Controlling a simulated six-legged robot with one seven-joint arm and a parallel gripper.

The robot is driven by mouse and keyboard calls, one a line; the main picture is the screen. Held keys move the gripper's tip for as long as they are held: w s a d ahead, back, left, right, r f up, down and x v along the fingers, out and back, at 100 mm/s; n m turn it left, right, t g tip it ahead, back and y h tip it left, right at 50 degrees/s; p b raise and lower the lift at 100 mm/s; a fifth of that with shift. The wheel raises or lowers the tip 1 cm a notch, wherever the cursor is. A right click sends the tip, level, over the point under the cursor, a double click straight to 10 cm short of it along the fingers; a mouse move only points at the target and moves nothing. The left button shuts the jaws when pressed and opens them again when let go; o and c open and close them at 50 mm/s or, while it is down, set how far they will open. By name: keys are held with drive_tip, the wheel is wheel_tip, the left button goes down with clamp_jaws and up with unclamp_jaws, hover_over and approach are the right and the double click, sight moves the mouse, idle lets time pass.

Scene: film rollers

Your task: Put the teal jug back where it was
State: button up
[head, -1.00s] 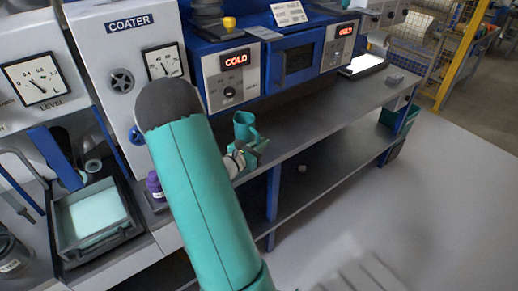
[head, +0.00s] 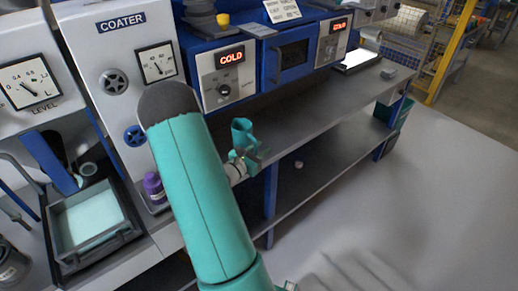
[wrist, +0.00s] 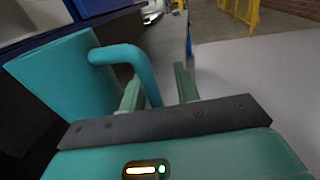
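The teal jug (head: 241,132) shows in front of the workbench in the head view, with its open top up. It fills the left of the wrist view (wrist: 65,85), its handle (wrist: 135,62) running down between my fingers. My gripper (head: 250,159) is at the jug's handle side, near the bench's front edge. In the wrist view my gripper (wrist: 157,80) has one finger on each side of the handle, and the jug moves along with it. The contact of the fingers with the handle is partly hidden. The jug's base is hidden in the wrist view.
The grey workbench (head: 315,103) has free top room to the right, with a small grey block (head: 388,73) near its far end. Blue cabinets (head: 290,58) stand behind.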

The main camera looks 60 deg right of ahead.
drive_tip(key=shift+w+f, duration=0.1)
drive_tip(key=shift+w, duration=0.1)
drive_tip(key=shift+s, duration=0.1)
drive_tip(key=shift+w+a, duration=0.2)
drive_tip(key=shift+a, duration=0.1)
drive_tip(key=v, duration=1.1)
drive_tip(key=shift+a, duration=0.2)
drive_tip(key=shift+r, duration=0.25)
drive_tip(key=a+r+m+t+y, duration=0.3)
drive_tip(key=a+r+m+y, duration=0.2)
drive_tip(key=a, duration=0.8)
drive_tip(key=a+r+m+t+y, duration=0.4)
drive_tip(key=a+r+y, duration=0.2)
drive_tip(key=a+r, duration=0.3)
drive_tip(key=w+a+r+m+t+y, duration=0.1)
drive_tip(key=a+r+m+t+y, duration=0.2)
drive_tip(key=a, duration=1.5)
wheel_tip(320, 180, up, 4)
drive_tip(key=m+y, duration=0.2)
drive_tip(key=y, duration=0.1)
drive_tip(key=shift+r+m+t, duration=0.2)
drive_tip(key=shift+m+t, duration=0.1)
